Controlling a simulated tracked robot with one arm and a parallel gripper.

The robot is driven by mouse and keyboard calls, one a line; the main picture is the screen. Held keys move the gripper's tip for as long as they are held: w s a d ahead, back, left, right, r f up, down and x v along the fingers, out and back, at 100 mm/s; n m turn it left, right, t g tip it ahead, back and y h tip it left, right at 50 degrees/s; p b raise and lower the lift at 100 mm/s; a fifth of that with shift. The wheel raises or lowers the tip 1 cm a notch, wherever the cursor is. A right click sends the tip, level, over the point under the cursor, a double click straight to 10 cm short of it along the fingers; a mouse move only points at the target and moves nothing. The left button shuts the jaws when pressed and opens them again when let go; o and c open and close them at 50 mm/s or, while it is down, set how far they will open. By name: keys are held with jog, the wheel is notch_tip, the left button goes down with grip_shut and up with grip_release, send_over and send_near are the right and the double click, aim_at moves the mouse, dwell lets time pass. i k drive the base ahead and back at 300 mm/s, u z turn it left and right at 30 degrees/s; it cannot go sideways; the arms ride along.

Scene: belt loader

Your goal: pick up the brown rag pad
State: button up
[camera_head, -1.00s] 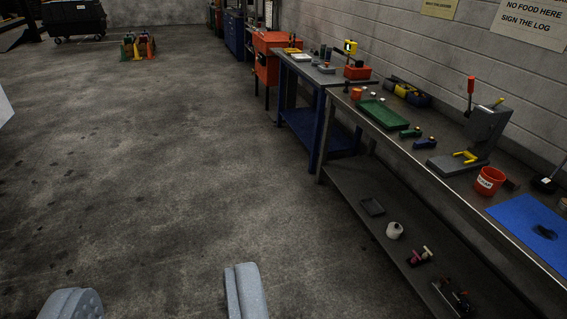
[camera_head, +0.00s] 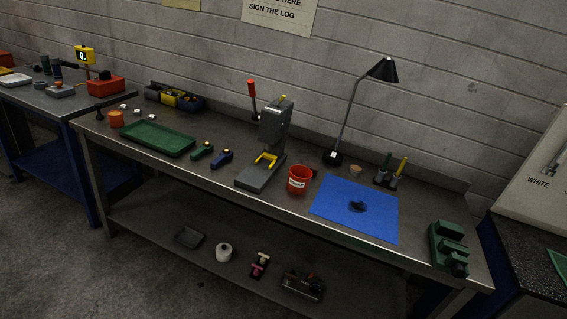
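I cannot clearly make out a brown rag pad. A small dark brownish item (camera_head: 314,172) shows partly behind the red cup (camera_head: 299,181) on the steel workbench (camera_head: 222,178), too small and hidden to identify. A small tan-brown round item (camera_head: 355,169) sits behind the blue mat (camera_head: 335,211). A black lump (camera_head: 358,206) lies on that mat. My gripper is not in view now.
A grey press (camera_head: 272,140) and black lamp (camera_head: 347,110) stand tall on the bench. A green tray (camera_head: 157,138) is at left, a green vise-like block (camera_head: 449,246) at right. The lower shelf holds several items. Open floor (camera_head: 50,260) is at lower left.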

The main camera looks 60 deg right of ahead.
aim_at(314, 168)
jog(key=z, duration=0.4)
jog(key=i, duration=1.45)
jog(key=z, duration=1.1)
jog(key=i, duration=1.4)
jog(key=z, duration=0.8)
jog(key=i, duration=0.35)
